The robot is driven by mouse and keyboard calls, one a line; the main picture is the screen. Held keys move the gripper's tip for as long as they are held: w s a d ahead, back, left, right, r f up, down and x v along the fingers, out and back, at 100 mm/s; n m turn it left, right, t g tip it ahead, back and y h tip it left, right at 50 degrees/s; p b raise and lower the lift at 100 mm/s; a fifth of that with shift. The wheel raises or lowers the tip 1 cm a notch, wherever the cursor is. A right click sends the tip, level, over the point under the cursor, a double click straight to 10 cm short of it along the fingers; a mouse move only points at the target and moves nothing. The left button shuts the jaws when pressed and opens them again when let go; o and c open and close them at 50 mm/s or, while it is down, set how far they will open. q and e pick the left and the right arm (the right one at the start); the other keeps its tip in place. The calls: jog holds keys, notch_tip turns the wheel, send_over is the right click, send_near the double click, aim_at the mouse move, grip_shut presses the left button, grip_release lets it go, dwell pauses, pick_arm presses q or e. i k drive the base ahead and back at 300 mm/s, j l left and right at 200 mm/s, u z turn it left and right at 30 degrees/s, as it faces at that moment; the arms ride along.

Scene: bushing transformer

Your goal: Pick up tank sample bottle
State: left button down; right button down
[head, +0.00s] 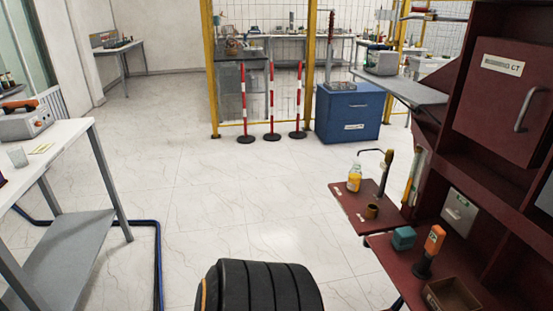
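A small clear bottle with yellow contents (354,178) and a pale cap stands upright on a dark red side shelf (348,205) at the right of the head view. It looks like the tank sample bottle, but I cannot read any label on it. A small brown cup (372,211) and a thin bent metal spout (386,172) are on the same shelf, to the right of the bottle. Neither of my grippers is in view.
The dark red cabinet (503,90) fills the right side. Its lower shelf holds a teal block (403,238), an orange-topped tool (433,243) and an open brown box (452,296). A white table (58,140) stands at left.

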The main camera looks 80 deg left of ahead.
aim_at(355, 177)
jog(key=u, duration=2)
jog(key=z, duration=0.2)
jog(key=i+j+z, duration=0.3)
jog(key=z, duration=0.15)
jog(key=i+j+z, duration=0.2)
jog(key=j+z, duration=0.2)
